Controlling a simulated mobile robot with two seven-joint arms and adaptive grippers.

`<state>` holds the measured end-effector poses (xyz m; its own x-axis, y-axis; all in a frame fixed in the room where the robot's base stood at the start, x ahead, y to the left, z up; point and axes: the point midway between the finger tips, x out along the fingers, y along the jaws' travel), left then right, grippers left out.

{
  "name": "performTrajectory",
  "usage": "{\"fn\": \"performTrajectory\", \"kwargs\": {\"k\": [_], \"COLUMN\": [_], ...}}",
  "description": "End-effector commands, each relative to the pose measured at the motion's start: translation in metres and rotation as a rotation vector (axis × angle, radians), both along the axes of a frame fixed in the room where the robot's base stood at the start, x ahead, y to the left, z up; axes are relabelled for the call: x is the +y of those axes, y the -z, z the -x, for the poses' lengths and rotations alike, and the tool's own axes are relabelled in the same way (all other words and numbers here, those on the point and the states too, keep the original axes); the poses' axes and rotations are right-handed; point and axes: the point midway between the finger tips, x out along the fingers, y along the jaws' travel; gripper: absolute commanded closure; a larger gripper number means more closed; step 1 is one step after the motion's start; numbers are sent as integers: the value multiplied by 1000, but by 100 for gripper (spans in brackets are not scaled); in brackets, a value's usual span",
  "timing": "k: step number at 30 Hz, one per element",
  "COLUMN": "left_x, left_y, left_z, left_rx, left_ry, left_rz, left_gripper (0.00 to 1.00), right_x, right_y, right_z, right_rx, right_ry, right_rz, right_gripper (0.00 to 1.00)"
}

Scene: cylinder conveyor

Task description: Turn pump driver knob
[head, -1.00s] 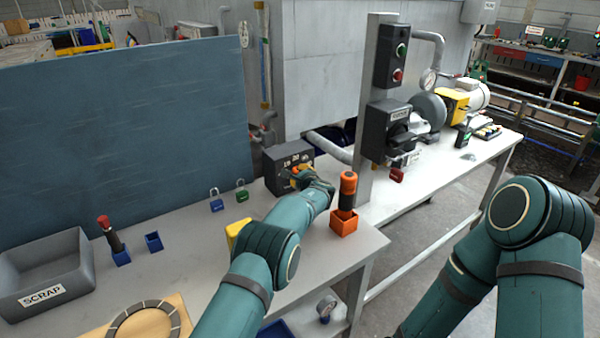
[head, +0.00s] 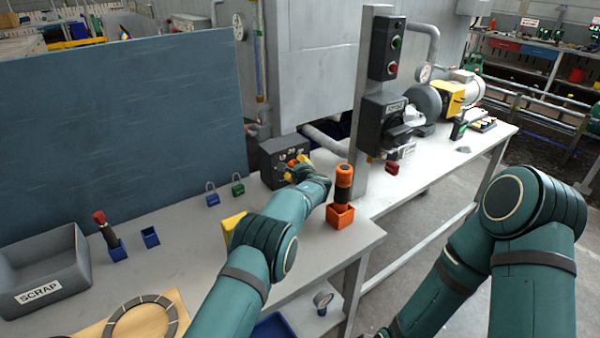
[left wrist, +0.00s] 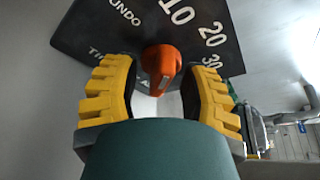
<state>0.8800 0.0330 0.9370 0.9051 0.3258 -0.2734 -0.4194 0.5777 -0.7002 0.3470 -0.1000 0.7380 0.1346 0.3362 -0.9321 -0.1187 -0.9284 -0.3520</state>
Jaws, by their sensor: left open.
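The pump driver box (head: 270,165) is a dark box on the bench at the foot of the grey wall. In the left wrist view its dark face (left wrist: 108,38) shows the numbers 10, 20 and 30 around an orange knob (left wrist: 161,62). My left gripper (head: 297,168) is at the front of the box. In the left wrist view its yellow fingers (left wrist: 160,85) are open, one on each side of the knob, with visible gaps. In the head view the fingers partly cover the knob. My right gripper is not in view.
An orange-handled tool in an orange holder (head: 341,213) stands close to the right of my left arm. Blue (head: 212,195) and green (head: 238,185) padlocks are left of the box. A grey post (head: 364,120) with switches rises at right.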

Motion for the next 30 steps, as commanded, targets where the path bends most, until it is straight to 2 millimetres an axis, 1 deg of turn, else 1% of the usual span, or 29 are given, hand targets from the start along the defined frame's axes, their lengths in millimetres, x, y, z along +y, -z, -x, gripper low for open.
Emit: {"fn": "performTrajectory", "kwargs": {"k": [8,10,24,30], "left_x": [-9,-9,-32,-37], "left_y": [-8,-10,-29,-33], "left_z": [21,28,89,104], "left_rx": [-1,0,-2,-2], "left_ry": [2,1,0,-1], "left_rz": [-3,-2,0,0], "left_gripper": [56,56,56,56], "right_x": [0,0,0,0], "right_y": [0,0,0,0], "right_z": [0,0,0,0], "right_rx": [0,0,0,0], "right_ry": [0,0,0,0], "right_rz": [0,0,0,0], "right_gripper": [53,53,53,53]}}
